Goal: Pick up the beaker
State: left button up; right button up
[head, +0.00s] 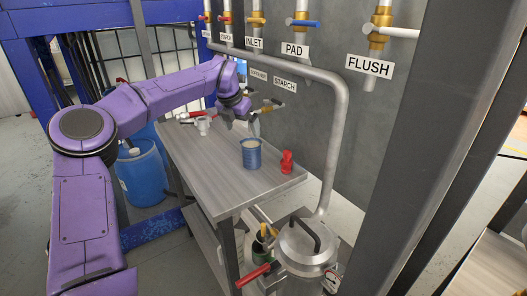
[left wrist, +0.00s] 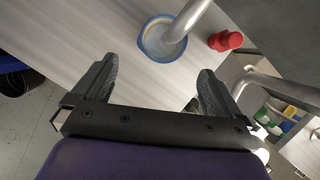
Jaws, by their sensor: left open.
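The blue beaker (head: 251,155) stands upright on the grey table (head: 222,185), with its open top showing pale inside. It also shows in the left wrist view (left wrist: 153,47), where a grey pipe covers part of it. My left gripper (head: 241,124) is above the table, behind and slightly left of the beaker in the head view. In the left wrist view its two dark fingers (left wrist: 152,85) are spread wide with nothing between them, and the beaker lies beyond the fingertips, apart from them. My right gripper is in neither view.
A red object (head: 287,162) stands close to the right of the beaker. A grey pipe (head: 341,130) runs down by the table's right side. Valves and labels line the wall behind. A metal vessel (head: 303,248) stands in front, and a blue drum (head: 141,172) stands left. The table's front is clear.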

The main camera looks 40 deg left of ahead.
aim_at(249, 145)
pick_arm(q)
jog(key=p+x, duration=0.1)
jog(key=x, duration=0.5)
jog(key=p+x, duration=0.1)
jog(key=x, duration=0.1)
jog(key=shift+d+f+p, duration=0.25)
jog(key=shift+f+p, duration=0.05)
jog(key=shift+f, duration=0.15)
jog(key=shift+a+f, duration=0.1)
jog(key=shift+f, duration=0.2)
jog(key=c, duration=1.6)
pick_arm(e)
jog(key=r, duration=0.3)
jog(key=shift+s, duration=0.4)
pick_arm(q)
jog(key=shift+r, duration=0.2)
